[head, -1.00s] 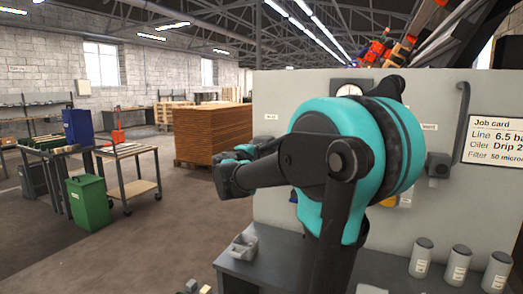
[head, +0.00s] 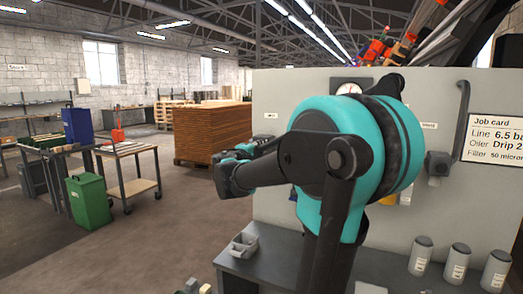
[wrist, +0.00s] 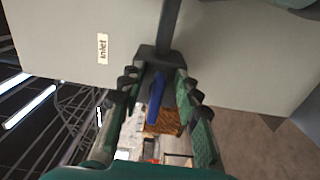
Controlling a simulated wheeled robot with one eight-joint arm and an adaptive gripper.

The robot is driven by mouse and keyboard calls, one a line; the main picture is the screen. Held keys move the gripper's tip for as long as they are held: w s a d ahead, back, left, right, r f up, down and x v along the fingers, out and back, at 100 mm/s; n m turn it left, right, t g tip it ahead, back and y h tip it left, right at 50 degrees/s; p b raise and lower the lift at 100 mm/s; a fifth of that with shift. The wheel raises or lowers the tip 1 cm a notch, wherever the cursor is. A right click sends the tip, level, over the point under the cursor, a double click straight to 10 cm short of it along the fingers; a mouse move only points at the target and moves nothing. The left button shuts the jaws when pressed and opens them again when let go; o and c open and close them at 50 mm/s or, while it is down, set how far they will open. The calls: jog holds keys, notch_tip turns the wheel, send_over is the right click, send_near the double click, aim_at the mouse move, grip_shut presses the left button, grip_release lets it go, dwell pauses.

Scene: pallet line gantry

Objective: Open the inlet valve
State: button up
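In the wrist view a blue lever handle (wrist: 156,97) hangs from a dark valve body (wrist: 153,57) on the pale panel. A dark pipe leads up from that body. A label reading "Inlet" (wrist: 102,48) is on the panel to its left. My gripper (wrist: 157,80) is open, with one finger on each side of the blue handle. I see no clear grip on the handle; whether a finger touches it I cannot tell. In the head view my arm hides the valve and most of the gripper.
Open floor lies left, before a green bin (head: 89,201) and a cart.

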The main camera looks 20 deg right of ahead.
jog(key=v, duration=1.2)
